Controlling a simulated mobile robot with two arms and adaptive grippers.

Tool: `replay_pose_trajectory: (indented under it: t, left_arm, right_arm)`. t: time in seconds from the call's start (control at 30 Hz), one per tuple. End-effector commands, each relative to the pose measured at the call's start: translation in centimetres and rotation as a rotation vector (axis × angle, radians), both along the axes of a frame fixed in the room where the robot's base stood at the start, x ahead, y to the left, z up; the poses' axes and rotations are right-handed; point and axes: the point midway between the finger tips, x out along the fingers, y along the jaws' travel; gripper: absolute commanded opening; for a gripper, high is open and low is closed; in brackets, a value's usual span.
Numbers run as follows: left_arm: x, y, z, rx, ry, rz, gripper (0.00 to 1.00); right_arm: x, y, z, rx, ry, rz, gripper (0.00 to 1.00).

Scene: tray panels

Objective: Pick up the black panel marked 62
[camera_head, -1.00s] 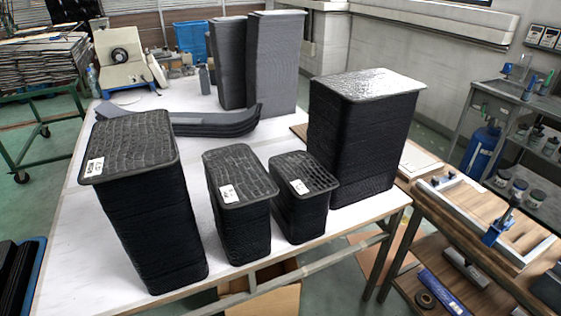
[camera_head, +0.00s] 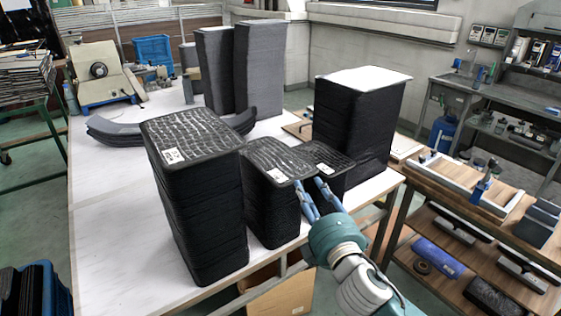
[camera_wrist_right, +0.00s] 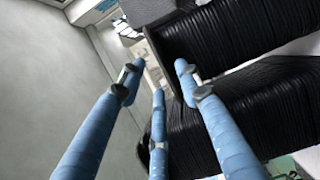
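Several stacks of black textured panels stand on the white table. The large left stack (camera_head: 195,132) has a white label, as does the middle stack (camera_head: 284,155). The small stack (camera_head: 333,158) is right of the middle one, partly hidden by my gripper. The label figures are too small to read, so I cannot tell which is 62. My right gripper (camera_head: 309,182) is at the front of the middle and small stacks, near their top edges; I cannot tell if it touches. The right wrist view shows its blue fingers (camera_wrist_right: 158,72) spread and empty beside black stack sides (camera_wrist_right: 215,40). My left gripper is not in view.
A tall black stack (camera_head: 361,125) stands at the right, grey stacks (camera_head: 258,75) at the back, and curved dark panels (camera_head: 112,134) behind the left stack. The white table (camera_head: 105,220) is clear at front left. A wooden bench (camera_head: 510,218) stands at the right.

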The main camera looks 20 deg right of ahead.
Motion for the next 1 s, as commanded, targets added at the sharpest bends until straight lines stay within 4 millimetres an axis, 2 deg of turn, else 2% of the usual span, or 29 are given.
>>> replay_pose_trajectory:
  t: [0.1,0.37,0.5,0.63,0.93,0.97,1.0]
  left_arm:
    - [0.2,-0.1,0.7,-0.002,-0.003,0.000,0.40]
    - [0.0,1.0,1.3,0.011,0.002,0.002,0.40]
    - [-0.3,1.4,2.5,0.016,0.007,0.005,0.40]
    - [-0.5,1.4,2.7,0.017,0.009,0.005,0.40]
    - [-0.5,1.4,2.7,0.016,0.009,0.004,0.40]
    - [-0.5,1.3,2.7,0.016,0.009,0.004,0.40]
    - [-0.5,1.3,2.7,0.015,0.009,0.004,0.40]
  right_arm:
    - [2.1,0.0,0.2,0.004,0.000,0.000,0.34]
    - [4.3,0.1,0.3,0.005,0.001,0.000,0.34]
    - [6.4,0.4,0.6,0.004,0.002,0.000,0.34]
    - [8.1,0.4,0.4,0.005,0.001,0.001,0.34]
    - [8.7,0.4,0.1,0.005,0.002,0.002,0.34]
    - [8.7,0.4,0.1,0.005,0.002,0.002,0.32]
    - [8.7,0.4,0.1,0.005,0.002,0.002,0.24]
